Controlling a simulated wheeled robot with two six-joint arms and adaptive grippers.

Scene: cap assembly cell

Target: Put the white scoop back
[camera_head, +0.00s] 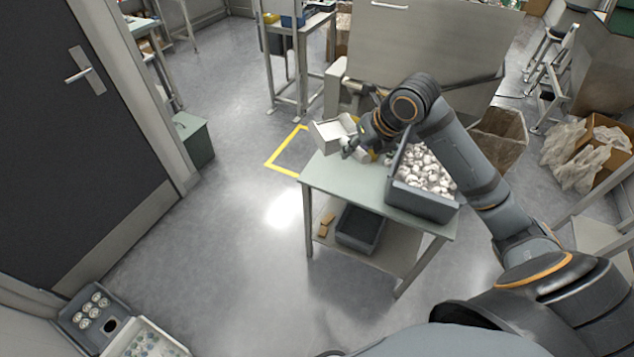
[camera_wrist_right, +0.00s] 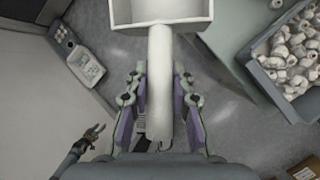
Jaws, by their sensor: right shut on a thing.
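The white scoop (camera_head: 333,131) shows in the head view at the far left corner of the green-topped table (camera_head: 340,178). In the right wrist view its white tray (camera_wrist_right: 161,10) is at the top and its handle (camera_wrist_right: 160,80) runs down between my fingers. My right gripper (camera_head: 352,148) is shut on the handle; its fingers (camera_wrist_right: 160,105) lie on both sides of it in the wrist view. The scoop appears held above or just past the table edge; the exact height is hard to tell.
A grey bin (camera_head: 422,204) of white caps stands on the table, right of the scoop. An empty dark bin (camera_head: 360,229) is on the lower shelf. A large grey machine (camera_head: 425,45) stands behind. A cardboard box (camera_head: 497,137) is right of the table.

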